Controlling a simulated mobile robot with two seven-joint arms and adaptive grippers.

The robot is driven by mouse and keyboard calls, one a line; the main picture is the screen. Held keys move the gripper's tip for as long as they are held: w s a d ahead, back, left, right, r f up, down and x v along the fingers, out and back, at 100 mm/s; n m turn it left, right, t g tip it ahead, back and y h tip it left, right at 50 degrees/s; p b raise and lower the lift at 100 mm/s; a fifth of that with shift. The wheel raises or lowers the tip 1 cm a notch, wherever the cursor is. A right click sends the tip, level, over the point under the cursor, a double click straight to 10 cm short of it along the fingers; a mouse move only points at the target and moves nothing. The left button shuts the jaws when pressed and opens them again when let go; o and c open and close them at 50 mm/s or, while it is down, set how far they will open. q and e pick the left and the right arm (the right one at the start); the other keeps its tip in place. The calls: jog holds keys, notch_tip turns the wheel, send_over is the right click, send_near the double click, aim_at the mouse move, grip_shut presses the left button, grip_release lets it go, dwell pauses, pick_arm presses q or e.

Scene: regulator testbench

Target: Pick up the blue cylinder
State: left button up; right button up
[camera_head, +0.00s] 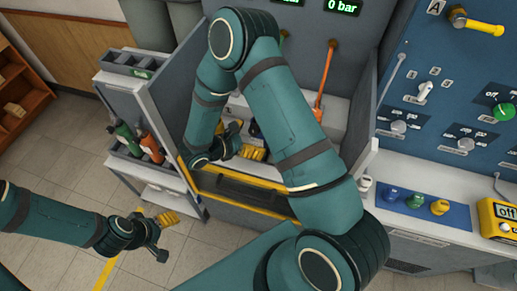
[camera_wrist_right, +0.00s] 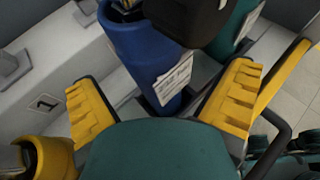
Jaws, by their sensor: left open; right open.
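The blue cylinder (camera_wrist_right: 135,48) stands in the right wrist view between the two yellow fingertips of my right gripper (camera_wrist_right: 160,105), with a white label on its side. The fingers are apart, with a visible gap to the cylinder; I cannot tell how far it is in depth. A dark part covers some of its top right. In the head view, a little dark blue (camera_head: 254,130) shows beside my right gripper (camera_head: 246,141), inside the bench bay; the arm hides most of this area. My left gripper (camera_head: 164,235) is open and empty over the floor at lower left.
A green cylinder (camera_wrist_right: 238,25) stands right of the blue one, and a yellow round object (camera_wrist_right: 48,158) is at lower left. A yellow-edged front panel (camera_head: 240,188) bounds the bay. Green (camera_head: 127,137) and orange (camera_head: 152,147) bottles stand in a side rack.

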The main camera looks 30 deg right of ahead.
jog(key=shift+x, duration=1.5)
jog(key=c, duration=1.3)
jog(key=shift+w, duration=0.1)
jog(key=shift+c, duration=0.2)
jog(key=shift+r, duration=0.1)
notch_tip(320, 180, up, 18)
jog(key=shift+f+p, duration=0.1)
jog(key=shift+p, duration=1.05)
jog(key=shift+a, duration=0.1)
